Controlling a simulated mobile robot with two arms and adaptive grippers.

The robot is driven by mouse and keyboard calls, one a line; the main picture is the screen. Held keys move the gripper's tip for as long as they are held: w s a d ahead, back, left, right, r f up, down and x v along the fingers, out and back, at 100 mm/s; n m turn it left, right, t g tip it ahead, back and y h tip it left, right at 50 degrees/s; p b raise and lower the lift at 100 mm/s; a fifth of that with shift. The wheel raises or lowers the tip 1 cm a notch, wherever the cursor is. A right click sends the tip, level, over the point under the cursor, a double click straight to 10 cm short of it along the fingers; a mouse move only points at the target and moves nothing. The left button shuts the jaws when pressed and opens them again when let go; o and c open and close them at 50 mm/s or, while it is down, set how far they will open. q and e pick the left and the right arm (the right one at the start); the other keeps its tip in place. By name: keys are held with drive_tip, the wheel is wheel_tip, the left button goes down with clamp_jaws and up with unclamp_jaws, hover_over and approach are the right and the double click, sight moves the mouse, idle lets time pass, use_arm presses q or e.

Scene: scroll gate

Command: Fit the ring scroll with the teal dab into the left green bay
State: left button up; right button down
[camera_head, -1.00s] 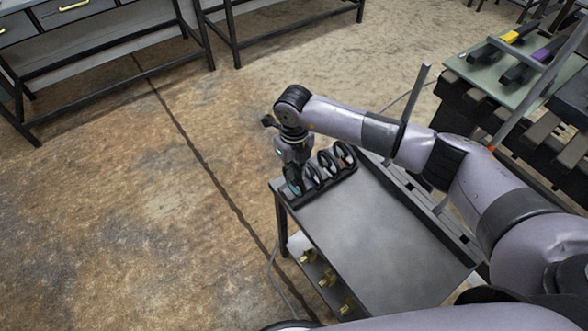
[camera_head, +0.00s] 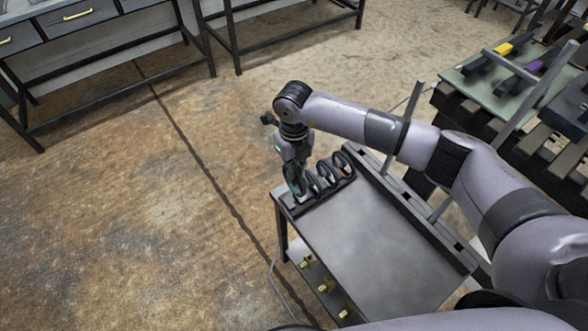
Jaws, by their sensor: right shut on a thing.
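My right gripper (camera_head: 297,188) points down at the left end of a dark rack (camera_head: 322,196) on a small grey table. It is shut on the leftmost ring scroll (camera_head: 294,177), which shows a faint teal tint and is mostly hidden by the fingers. I cannot tell whether that ring is still touching the rack. Other dark ring scrolls (camera_head: 329,173) stand upright in the rack just to its right. A green board (camera_head: 482,88) lies at the upper right; I cannot make out the left green bay on it. My left gripper is not in view.
The grey table (camera_head: 375,240) is bare in front of the rack. A dark rail (camera_head: 415,205) and thin upright posts (camera_head: 402,115) line its right side. Yellow (camera_head: 503,48) and purple (camera_head: 534,66) marked pieces sit on the green board. Open floor (camera_head: 130,230) lies left.

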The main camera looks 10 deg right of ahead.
drive_tip(key=shift+r+p, duration=1.25)
drive_tip(key=shift+r, duration=1.05)
drive_tip(key=shift+f, duration=0.1)
